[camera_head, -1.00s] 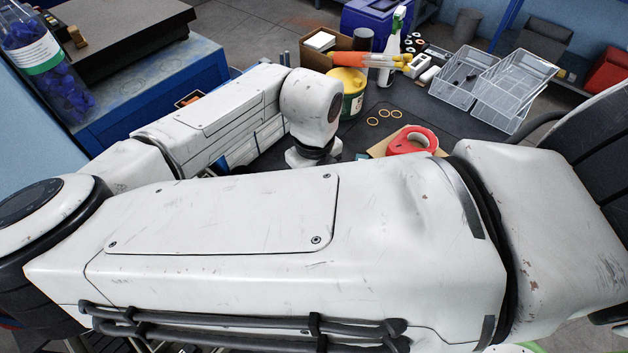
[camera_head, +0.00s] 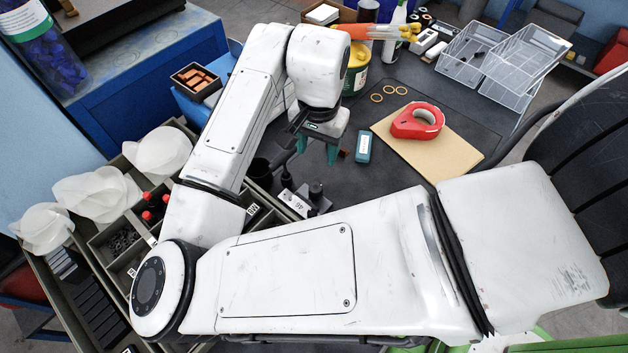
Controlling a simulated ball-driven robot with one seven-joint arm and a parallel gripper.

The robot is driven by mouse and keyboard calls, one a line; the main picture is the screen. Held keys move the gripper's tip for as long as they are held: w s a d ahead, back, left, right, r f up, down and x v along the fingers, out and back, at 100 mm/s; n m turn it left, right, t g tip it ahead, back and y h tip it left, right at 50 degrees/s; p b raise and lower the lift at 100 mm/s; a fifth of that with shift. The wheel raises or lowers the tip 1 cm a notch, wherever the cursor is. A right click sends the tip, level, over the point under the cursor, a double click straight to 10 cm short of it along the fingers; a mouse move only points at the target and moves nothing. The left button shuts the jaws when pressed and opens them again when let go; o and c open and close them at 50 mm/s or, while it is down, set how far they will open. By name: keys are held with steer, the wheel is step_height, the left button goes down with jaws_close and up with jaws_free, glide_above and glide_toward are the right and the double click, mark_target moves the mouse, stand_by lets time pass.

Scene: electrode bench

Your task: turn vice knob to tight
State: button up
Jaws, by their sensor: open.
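My gripper (camera_head: 317,149) hangs from my wrist near the middle of the view. Its two teal fingers point down and stand apart, with nothing seen between them. A small dark grey fixture (camera_head: 318,203) with a rounded black knob-like top (camera_head: 315,187) stands on the bench below the gripper, just above my forearm in the picture. It looks like the vice and its knob, but it is too small to be sure. The fingertips are apart from it. My forearm hides the bench in front of it, and the knob's setting cannot be read.
A red tape roll (camera_head: 416,121) lies on a brown board (camera_head: 440,150) to the right. A teal-and-white block (camera_head: 363,148) stands right of the gripper. A yellow tub (camera_head: 356,70) stands behind. Clear trays (camera_head: 520,60) sit back right.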

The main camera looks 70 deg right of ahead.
mark_target(314, 184)
steer(key=f+n, duration=0.3)
steer(key=f+n+b, duration=0.1)
steer(key=f+n, duration=0.2)
steer(key=f, duration=0.1)
steer(key=a+f+n, duration=0.1)
steer(key=f+n, duration=0.2)
steer(key=f, duration=0.1)
steer(key=shift+w+b, duration=0.1)
steer(key=shift+b, duration=0.3)
steer(key=shift+c, duration=0.5)
steer(key=c, duration=0.9)
steer(key=shift+r, duration=0.1)
